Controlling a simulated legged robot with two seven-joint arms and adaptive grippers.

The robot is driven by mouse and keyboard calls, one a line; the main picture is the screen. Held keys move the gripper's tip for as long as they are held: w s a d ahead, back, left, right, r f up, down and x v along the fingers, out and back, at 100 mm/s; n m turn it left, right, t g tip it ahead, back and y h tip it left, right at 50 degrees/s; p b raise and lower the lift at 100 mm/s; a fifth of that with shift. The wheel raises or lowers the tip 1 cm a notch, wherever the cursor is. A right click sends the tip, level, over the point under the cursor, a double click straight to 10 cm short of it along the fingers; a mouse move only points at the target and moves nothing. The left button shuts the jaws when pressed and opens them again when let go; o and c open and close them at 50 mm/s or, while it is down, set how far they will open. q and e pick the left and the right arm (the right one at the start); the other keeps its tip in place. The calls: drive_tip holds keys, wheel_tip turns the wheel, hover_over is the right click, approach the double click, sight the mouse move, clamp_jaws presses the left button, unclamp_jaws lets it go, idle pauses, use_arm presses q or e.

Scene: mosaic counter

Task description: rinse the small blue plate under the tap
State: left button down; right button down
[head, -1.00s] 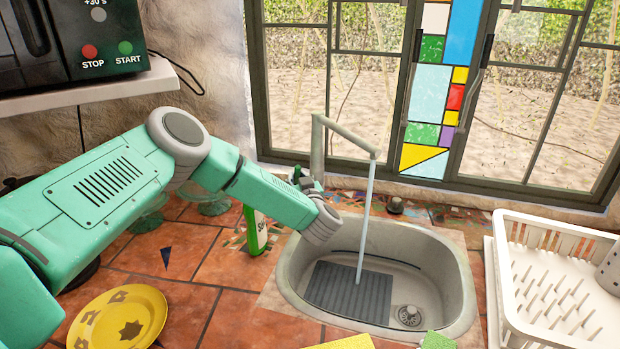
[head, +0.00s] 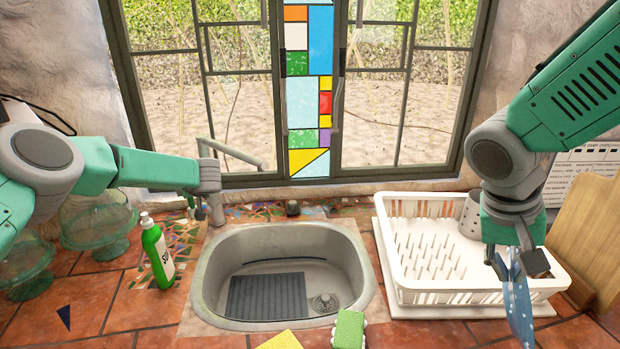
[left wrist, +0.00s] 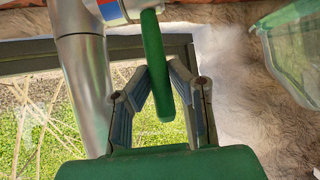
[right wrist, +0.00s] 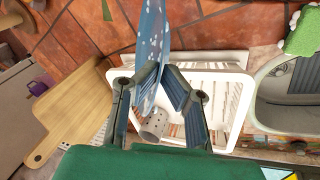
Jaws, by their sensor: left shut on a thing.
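The small blue plate (head: 518,305), speckled white, hangs nearly edge-on from my right gripper (head: 505,262), over the front right of the dish rack. In the right wrist view the plate (right wrist: 152,35) is between the closed fingers. The tap (head: 232,152) stands behind the sink (head: 362,290), and no water runs from its spout. My left gripper (head: 192,203) is at the tap's base, partly hidden by its own arm. In the left wrist view its fingers are shut on the green tap lever (left wrist: 157,70), beside the metal tap pipe.
The white dish rack (head: 400,290) right of the sink holds a grey cutlery cup (head: 471,216). A green soap bottle (head: 157,252) stands left of the sink. A yellow sponge (head: 280,341) and a green sponge (head: 349,330) lie in front. A wooden board (head: 585,240) is far right.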

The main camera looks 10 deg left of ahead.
use_arm(q)
drive_tip(key=shift+w+r+h, duration=0.2)
drive_tip(key=shift+w+h, duration=0.1)
drive_tip(key=shift+a+f, duration=0.25)
drive_tip(key=shift+a, duration=0.15)
drive_tip(key=shift+d, duration=0.15)
drive_tip(key=c, duration=1.5)
unclamp_jaws()
drive_tip(key=shift+d, duration=0.15)
